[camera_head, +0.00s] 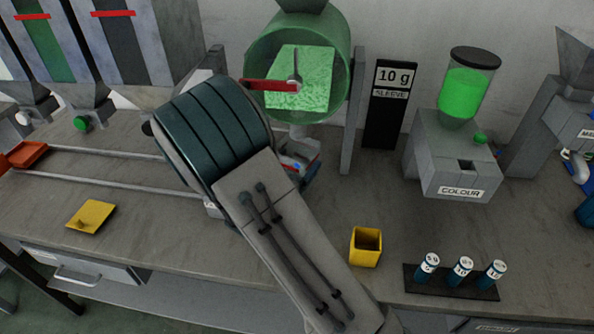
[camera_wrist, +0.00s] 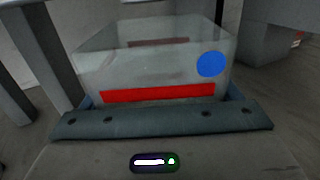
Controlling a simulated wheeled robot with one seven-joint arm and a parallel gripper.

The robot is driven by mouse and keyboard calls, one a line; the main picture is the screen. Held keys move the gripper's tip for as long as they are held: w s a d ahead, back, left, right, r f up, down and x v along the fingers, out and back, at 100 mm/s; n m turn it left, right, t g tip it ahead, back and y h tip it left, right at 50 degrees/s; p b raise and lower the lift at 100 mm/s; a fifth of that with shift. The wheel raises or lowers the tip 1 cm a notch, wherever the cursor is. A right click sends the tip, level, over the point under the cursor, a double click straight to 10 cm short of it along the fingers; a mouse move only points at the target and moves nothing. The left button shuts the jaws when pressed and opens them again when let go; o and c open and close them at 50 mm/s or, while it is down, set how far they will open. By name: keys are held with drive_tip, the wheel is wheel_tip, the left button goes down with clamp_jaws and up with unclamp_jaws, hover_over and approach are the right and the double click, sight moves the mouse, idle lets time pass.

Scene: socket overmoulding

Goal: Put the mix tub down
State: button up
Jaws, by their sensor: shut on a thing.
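The mix tub (camera_wrist: 150,65) is a clear, boxy tub with a red band and a blue dot on its near side. It fills the middle of the wrist view and looks upright. My gripper (camera_wrist: 160,98) is shut on it, with blue-grey finger parts at its left and right sides. In the head view only a part of the tub (camera_head: 301,150) shows past my arm, below the green drum. My arm hides the rest of it and most of my gripper. I cannot tell whether its base touches the bench.
The green drum (camera_head: 335,55) with a red lever (camera_head: 270,85) stands close above. Its grey post (camera_head: 353,125) is just right. A yellow cup (camera_head: 366,247), a rack of small vials (camera_head: 450,282) and the colour dispenser (camera_head: 452,155) stand farther right. A yellow tray (camera_head: 91,217) lies left.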

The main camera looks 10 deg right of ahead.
drive_tip(key=shift+w+d+f, duration=0.1)
drive_tip(key=shift+f, duration=0.8)
drive_tip(key=shift+w+d+f, duration=0.1)
drive_tip(key=shift+f, duration=0.75)
drive_tip(key=shift+f, duration=0.15)
drive_tip(key=o, duration=0.9)
drive_tip(key=shift+s+a, duration=0.2)
drive_tip(key=b+v, duration=0.1)
drive_tip(key=v, duration=1)
drive_tip(key=shift+s+a, duration=0.15)
drive_tip(key=shift+s, duration=0.05)
